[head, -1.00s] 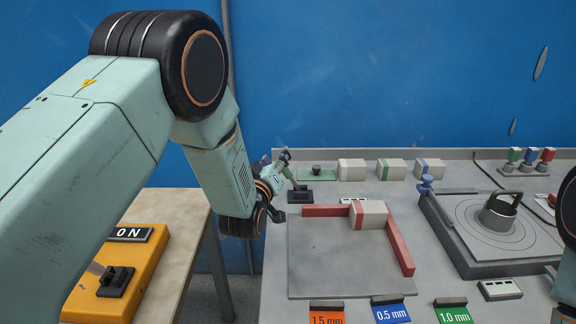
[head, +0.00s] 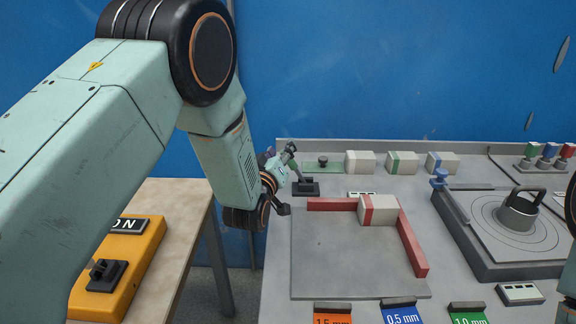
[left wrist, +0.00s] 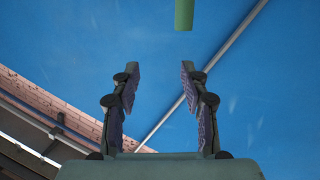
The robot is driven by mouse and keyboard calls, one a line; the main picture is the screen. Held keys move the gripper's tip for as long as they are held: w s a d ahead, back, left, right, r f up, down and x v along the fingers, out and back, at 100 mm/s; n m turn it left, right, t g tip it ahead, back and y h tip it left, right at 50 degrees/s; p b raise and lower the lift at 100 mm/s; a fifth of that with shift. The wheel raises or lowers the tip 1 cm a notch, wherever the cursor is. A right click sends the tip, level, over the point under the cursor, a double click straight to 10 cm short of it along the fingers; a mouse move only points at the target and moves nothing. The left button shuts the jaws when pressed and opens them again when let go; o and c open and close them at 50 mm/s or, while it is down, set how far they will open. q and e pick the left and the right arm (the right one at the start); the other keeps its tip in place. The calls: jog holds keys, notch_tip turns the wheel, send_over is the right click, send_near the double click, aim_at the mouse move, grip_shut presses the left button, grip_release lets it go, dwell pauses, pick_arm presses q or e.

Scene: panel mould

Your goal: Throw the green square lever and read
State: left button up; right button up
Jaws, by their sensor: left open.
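A lever on a black base (head: 306,189) stands at the back left of the grey bench. Its thin stem leans up and to the left, partly hidden by my left gripper (head: 280,166), which is close beside it. I cannot make out the grip's shape or colour in the head view. In the left wrist view, a green bar-like piece (left wrist: 184,14) hangs at the top edge, beyond the fingertips. My left gripper (left wrist: 160,70) is open there, with nothing between its fingers. My right gripper is out of view.
A grey plate (head: 350,262) with red rails (head: 412,246) and a block (head: 378,210) lies in front. A round-plate fixture (head: 480,250) is at right. Several blocks line the bench's back. A yellow ON box (head: 125,262) sits on the left table.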

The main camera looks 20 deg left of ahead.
pick_arm(q)
jog(key=b, duration=0.5)
send_near(293, 167)
jog(key=w+a+r, duration=0.2)
jog(key=w+r, duration=0.1)
jog(key=shift+b, duration=0.5)
jog(key=shift+w+a+f+b, duration=0.1)
jog(key=shift+w+f+b, duration=0.1)
jog(key=shift+w, duration=1.1)
jog(key=shift+w+d+f+b, duration=0.1)
jog(key=shift+w+f, duration=0.05)
jog(key=shift+w, duration=1.15)
jog(key=shift+w+a+f+b, duration=0.1)
jog(key=shift+w+f, duration=0.1)
jog(key=shift+w, duration=1.1)
jog(key=shift+c, duration=0.2)
jog(key=c, duration=0.3)
grip_shut()
